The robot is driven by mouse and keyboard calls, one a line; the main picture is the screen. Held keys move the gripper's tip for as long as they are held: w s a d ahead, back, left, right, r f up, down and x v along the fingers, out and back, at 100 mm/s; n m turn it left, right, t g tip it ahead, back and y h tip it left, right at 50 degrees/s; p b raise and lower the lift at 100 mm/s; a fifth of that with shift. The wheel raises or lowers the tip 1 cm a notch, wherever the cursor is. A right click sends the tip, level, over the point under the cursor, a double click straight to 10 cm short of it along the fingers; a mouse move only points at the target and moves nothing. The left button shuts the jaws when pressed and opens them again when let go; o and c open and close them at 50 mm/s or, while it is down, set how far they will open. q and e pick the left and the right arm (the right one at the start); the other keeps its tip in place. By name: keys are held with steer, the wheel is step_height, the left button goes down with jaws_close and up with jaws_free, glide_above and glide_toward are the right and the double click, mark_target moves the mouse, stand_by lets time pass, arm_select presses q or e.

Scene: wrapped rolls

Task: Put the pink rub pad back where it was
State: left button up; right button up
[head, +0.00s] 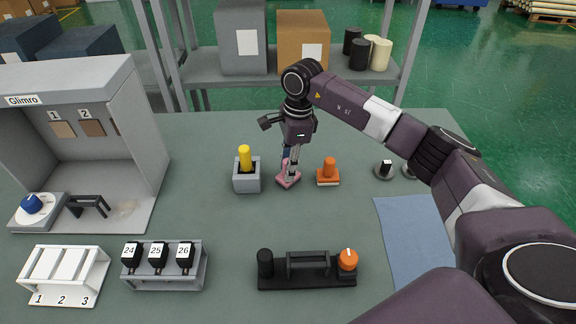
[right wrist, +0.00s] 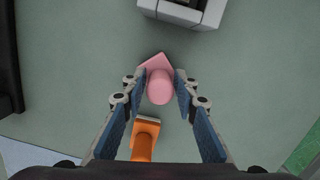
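The pink rub pad (head: 286,181) is on the grey-green table between the grey holder and the orange pad. Its round handle and pointed base show in the right wrist view (right wrist: 160,87). My right gripper (head: 290,172) reaches down over it from above. Whether the base touches the table is hard to tell. My left gripper is not in view.
The grey holder with a yellow handle (head: 246,178) stands left of the pad. The orange pad (head: 328,172) is close on the right. A black stand with an orange knob (head: 307,279) is in front. A blue cloth (head: 405,235) lies to the right.

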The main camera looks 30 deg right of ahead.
steer(key=shift+o, duration=0.8)
steer(key=shift+r, duration=0.2)
steer(key=r, duration=0.3)
steer(key=d+r+b, duration=0.1)
steer(key=r, duration=0.3)
steer(key=r+b, duration=0.1)
steer(key=r, duration=0.2)
steer(key=shift+s+d+r, duration=0.1)
steer(key=shift+d+r, duration=0.05)
steer(key=shift+r, duration=0.05)
steer(key=shift+d+r+b, duration=0.1)
steer(key=shift+r+b, duration=0.2)
steer(key=shift+r, duration=0.4)
